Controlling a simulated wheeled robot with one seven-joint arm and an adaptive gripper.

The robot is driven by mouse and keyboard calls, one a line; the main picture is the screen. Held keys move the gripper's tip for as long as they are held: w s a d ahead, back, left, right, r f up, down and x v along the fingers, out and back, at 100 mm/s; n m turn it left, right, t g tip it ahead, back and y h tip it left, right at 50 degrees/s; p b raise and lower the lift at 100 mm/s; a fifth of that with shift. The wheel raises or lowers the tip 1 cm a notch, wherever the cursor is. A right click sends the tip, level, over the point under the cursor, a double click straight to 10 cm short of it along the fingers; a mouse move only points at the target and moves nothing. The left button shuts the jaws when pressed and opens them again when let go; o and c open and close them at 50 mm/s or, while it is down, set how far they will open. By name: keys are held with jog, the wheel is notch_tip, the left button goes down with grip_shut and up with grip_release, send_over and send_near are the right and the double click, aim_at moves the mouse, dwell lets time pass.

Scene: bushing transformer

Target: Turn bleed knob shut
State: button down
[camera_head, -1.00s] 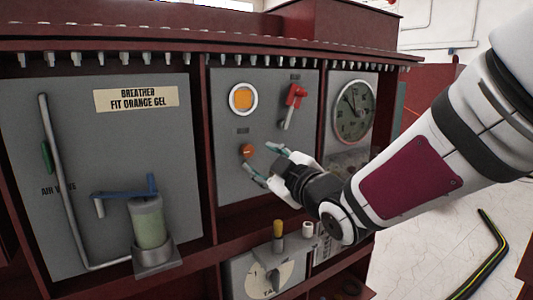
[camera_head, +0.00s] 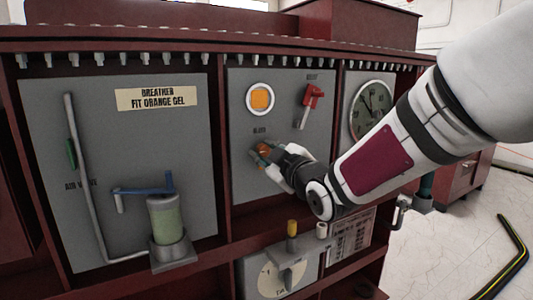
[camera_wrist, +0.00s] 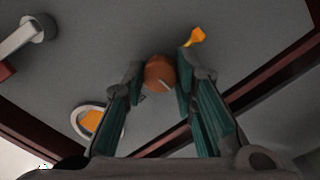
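The bleed knob is a small round orange-brown knob (camera_head: 264,149) on the grey middle panel, under a small dark label. In the wrist view the knob (camera_wrist: 158,73) has a pale line on its face. My gripper (camera_head: 262,158) is at the knob, with its fingertips on either side of it. In the wrist view my gripper (camera_wrist: 160,78) is open around the knob, and narrow gaps seem to show at both sides. Contact is not clear. In the head view the fingers partly cover the knob.
An orange indicator (camera_head: 261,98) and a red-handled valve lever (camera_head: 311,98) are above the knob. A dial gauge (camera_head: 371,108) is to the right behind my arm. A yellow-orange tab (camera_wrist: 193,37) is close to one fingertip. Below are a yellow-topped post (camera_head: 292,230) and a selector dial (camera_head: 283,276).

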jog(key=shift+m, duration=0.3)
jog(key=m, duration=0.3)
jog(key=shift+m, duration=0.3)
jog(key=m, duration=0.4)
jog(key=shift+p, duration=0.3)
jog(key=m+p, duration=0.2)
jog(key=m, duration=0.2)
jog(key=shift+s+r+m+g, duration=0.1)
jog(key=shift+m+g, duration=0.3)
jog(key=shift+m+y+p, duration=0.3)
jog(key=shift+m+p, duration=0.95)
jog(key=shift+m, duration=0.85)
jog(key=c, duration=1.3)
grip_release()
